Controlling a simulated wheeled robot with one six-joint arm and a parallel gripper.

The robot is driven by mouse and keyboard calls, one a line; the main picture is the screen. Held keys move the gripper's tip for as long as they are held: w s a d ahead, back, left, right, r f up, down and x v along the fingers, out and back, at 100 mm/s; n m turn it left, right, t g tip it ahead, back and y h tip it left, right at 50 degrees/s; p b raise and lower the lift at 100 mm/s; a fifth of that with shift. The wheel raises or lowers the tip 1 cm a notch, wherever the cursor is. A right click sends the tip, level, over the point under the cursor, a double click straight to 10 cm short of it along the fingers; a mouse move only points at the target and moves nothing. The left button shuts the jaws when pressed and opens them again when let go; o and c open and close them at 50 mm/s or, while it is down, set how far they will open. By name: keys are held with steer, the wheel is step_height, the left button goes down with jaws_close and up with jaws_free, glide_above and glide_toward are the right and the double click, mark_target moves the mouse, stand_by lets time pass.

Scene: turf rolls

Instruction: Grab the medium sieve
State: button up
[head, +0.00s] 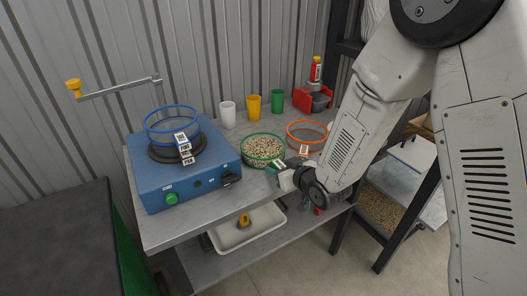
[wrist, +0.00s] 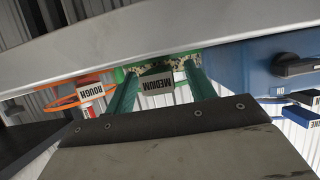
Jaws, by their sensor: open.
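The medium sieve (head: 262,154) has a green rim and is full of speckled grains. It stands on the grey table in the head view, right of the blue machine. In the wrist view, which looks upside down, its MEDIUM label (wrist: 155,84) shows with part of the grains behind. My gripper (head: 276,168) is at the sieve's front right side. In the wrist view my gripper (wrist: 161,78) is open, with one teal finger on each side of the label. I cannot tell whether the fingers touch the sieve.
An orange rough sieve (head: 307,149) stands close on the right. A blue sieve (head: 172,131) sits on the blue machine (head: 150,180) at left. White, yellow (head: 254,107) and green cups stand behind, with a red holder (head: 313,99). A white tray (head: 265,229) lies on the lower shelf.

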jaws_close()
steer(key=shift+r, duration=0.1)
